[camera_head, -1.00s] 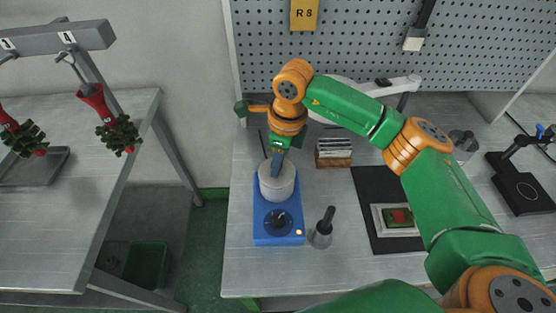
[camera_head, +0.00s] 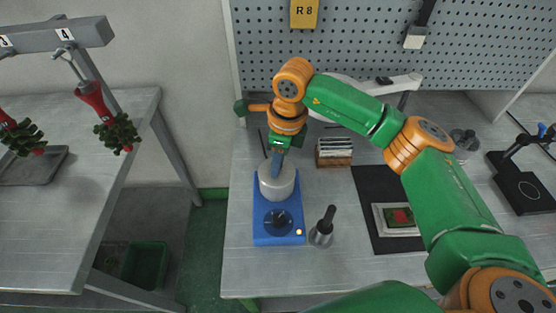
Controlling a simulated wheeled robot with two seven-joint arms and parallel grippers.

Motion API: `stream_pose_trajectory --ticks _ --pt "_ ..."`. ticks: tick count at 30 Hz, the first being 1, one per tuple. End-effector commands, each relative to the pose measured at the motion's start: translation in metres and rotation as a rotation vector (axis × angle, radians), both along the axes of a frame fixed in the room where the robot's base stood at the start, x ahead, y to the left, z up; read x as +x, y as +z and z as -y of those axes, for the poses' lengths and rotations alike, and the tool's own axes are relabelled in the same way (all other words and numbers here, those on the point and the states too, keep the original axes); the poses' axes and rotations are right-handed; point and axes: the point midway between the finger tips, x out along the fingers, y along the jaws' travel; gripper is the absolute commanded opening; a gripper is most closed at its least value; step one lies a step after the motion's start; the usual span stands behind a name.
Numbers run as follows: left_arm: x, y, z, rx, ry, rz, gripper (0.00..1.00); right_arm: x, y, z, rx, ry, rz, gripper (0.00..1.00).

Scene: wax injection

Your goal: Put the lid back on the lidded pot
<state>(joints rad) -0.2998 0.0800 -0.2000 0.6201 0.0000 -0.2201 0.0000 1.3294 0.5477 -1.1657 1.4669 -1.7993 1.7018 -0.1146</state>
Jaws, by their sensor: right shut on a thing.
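The lidded pot (camera_head: 276,187) is a pale grey cylinder standing upright at the back of a blue base unit on the metal bench. My right gripper (camera_head: 277,166) points down at the top of the pot from above. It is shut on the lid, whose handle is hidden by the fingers. The lid is hard to tell apart from the pot's top, and I cannot tell whether it is fully seated. My left gripper is out of view.
The blue base (camera_head: 263,238) has a dark round dial at its front. A dark-handled tool (camera_head: 325,222) stands close to its right. A card rack (camera_head: 334,153) is behind to the right. A black mat (camera_head: 375,190) with a framed block lies farther right.

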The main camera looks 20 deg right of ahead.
Motion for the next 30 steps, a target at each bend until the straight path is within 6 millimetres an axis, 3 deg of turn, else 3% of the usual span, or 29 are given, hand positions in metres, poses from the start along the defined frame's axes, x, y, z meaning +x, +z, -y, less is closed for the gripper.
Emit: stream_pose_trajectory --ticks 4,5,8,15,18,19,30 --pt "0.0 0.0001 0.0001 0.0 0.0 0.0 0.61 0.0 0.0002 0.0 0.0 0.0 0.0 0.0" --pt "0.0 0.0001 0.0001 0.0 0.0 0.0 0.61 0.0 0.0002 -0.0001 0.0 0.0 0.0 0.36" --pt "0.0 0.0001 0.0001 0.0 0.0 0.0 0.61 0.0 0.0001 0.0 0.0 0.0 0.0 0.63" --pt "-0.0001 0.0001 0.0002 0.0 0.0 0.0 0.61 0.0 0.0001 -0.0001 0.0 0.0 0.0 0.66" --pt "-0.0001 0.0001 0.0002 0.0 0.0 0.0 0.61 0.0 0.0 0.0 0.0 0.0 0.0 0.93" --pt "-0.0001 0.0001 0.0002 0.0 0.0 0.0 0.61 0.0 0.0 0.0 0.0 0.0 0.0 0.96" --pt "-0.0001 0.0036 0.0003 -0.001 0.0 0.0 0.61 0.0 0.0045 -0.0001 0.0 0.0 0.0 0.96"
